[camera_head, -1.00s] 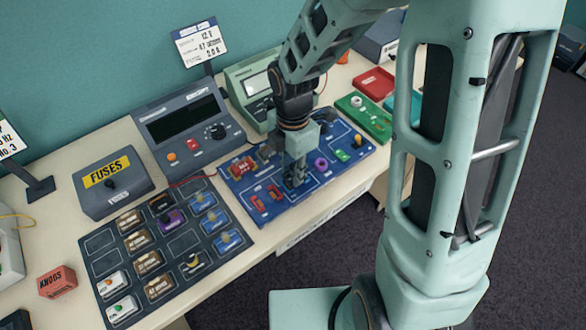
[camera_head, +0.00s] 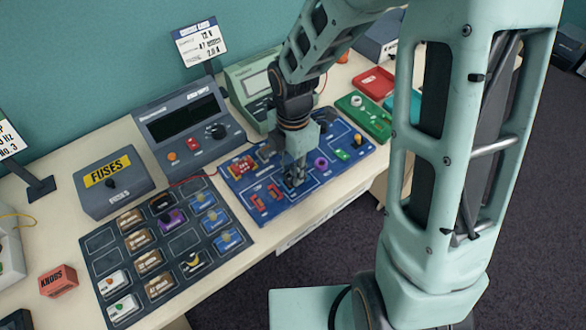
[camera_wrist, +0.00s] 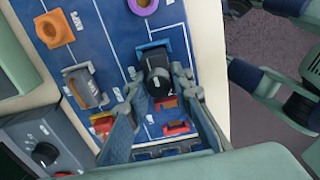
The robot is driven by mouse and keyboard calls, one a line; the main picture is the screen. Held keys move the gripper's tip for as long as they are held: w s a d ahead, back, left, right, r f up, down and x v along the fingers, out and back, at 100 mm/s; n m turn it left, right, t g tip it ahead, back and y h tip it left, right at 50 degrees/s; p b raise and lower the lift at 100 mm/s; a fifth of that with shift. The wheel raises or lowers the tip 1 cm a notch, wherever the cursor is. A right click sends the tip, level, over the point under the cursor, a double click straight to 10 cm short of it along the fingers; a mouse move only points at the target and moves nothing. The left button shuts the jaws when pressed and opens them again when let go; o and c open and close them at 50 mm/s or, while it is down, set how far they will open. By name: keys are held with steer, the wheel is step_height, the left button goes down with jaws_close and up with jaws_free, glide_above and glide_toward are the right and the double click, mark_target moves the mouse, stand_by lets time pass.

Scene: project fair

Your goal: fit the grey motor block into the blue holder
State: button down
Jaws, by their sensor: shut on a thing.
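A dark grey block with a rounded black top, the motor block (camera_wrist: 157,78), sits between the fingers of my gripper (camera_wrist: 158,88) in the wrist view. The gripper is shut on it. The blue holder (camera_wrist: 152,46) shows as a blue rim just beyond the block. The block is upright, at or just over the holder; the fingers and block hide whether it is seated. In the head view my gripper (camera_head: 294,178) points down at the middle of the blue circuit board (camera_head: 308,196), and the block and holder are mostly hidden there.
A power supply (camera_head: 186,130) stands behind.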

steer(key=shift+f+b, duration=0.5)
steer(key=shift+f, duration=0.25)
stand_by(0.6)
steer(key=c, duration=1.6)
jaws_free()
steer(key=shift+o, duration=0.4)
steer(key=o, duration=0.4)
steer(key=shift+r+p, duration=3.8)
steer(key=shift+r, duration=0.3)
